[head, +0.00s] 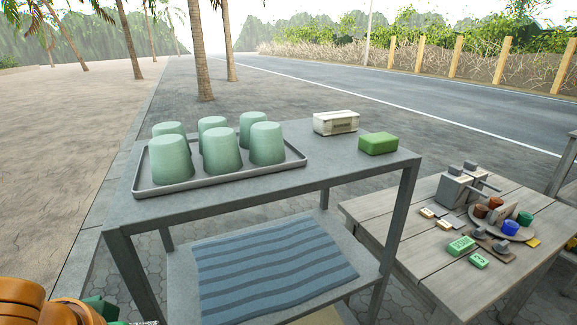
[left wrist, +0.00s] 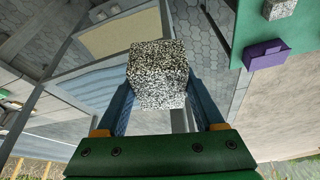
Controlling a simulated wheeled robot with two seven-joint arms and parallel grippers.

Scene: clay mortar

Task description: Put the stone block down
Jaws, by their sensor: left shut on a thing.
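The stone block (left wrist: 158,74) is a black-and-white speckled block in the left wrist view. My left gripper (left wrist: 160,88) is shut on it, with one blue finger on each side. The block is held up, with paving and table legs showing behind it. In the head view only part of my left arm and green gripper body shows at the bottom left corner, and the block cannot be made out clearly there. My right gripper is in neither view.
A grey table (head: 350,157) bears a tray (head: 176,186) of upturned green cups, a white box (head: 336,123) and a green sponge (head: 378,144). A striped cloth (head: 270,270) lies on its lower shelf. A wooden table (head: 385,215) with small items stands right. The wrist view shows a purple object (left wrist: 266,54).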

